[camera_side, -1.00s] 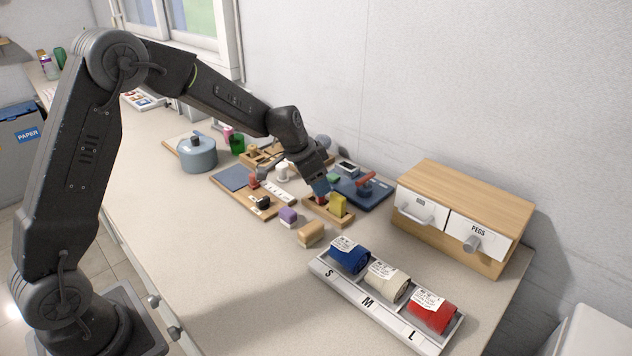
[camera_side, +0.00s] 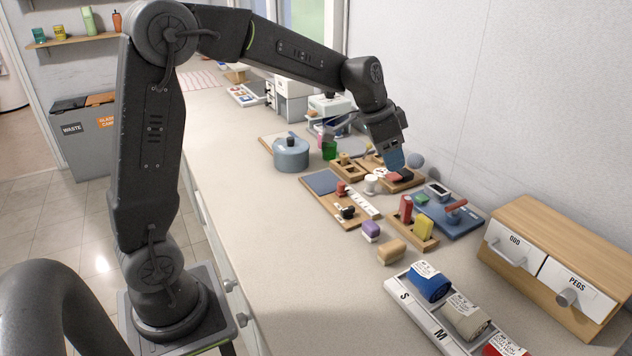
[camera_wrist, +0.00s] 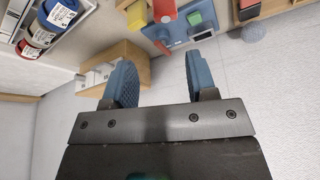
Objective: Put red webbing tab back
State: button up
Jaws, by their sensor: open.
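The red tab (camera_side: 406,208) stands upright in a wooden holder (camera_side: 423,243), beside a yellow piece (camera_side: 423,228). In the wrist view the red tab (camera_wrist: 164,10) is at the top edge, beyond the gap between my fingers and partly cut off, with the yellow piece (camera_wrist: 136,14) to its left. My gripper (camera_side: 393,163) is above and behind the holder, apart from the tab. In the wrist view my gripper (camera_wrist: 157,65) has its two blue fingers spread with nothing between them. The tab's lower end is hidden in the holder.
A blue board with a red handle (camera_side: 457,206) lies right of the holder. A wooden tray with red and black pieces (camera_side: 410,181) is below my gripper. A tan block (camera_side: 391,252), purple block (camera_side: 371,231) and drawer box (camera_side: 560,235) are nearby.

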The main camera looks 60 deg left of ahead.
jog(key=s+d+r+n, duration=0.1)
jog(key=s+d+n, duration=0.1)
jog(key=s, duration=1.1)
jog(key=s+d+r+n+t+y, duration=0.1)
jog(key=s+d+n, duration=0.1)
jog(key=s, duration=1.1)
jog(key=shift+d+t+y, duration=0.3)
jog(key=shift+d, duration=0.4)
jog(key=shift+s, duration=0.1)
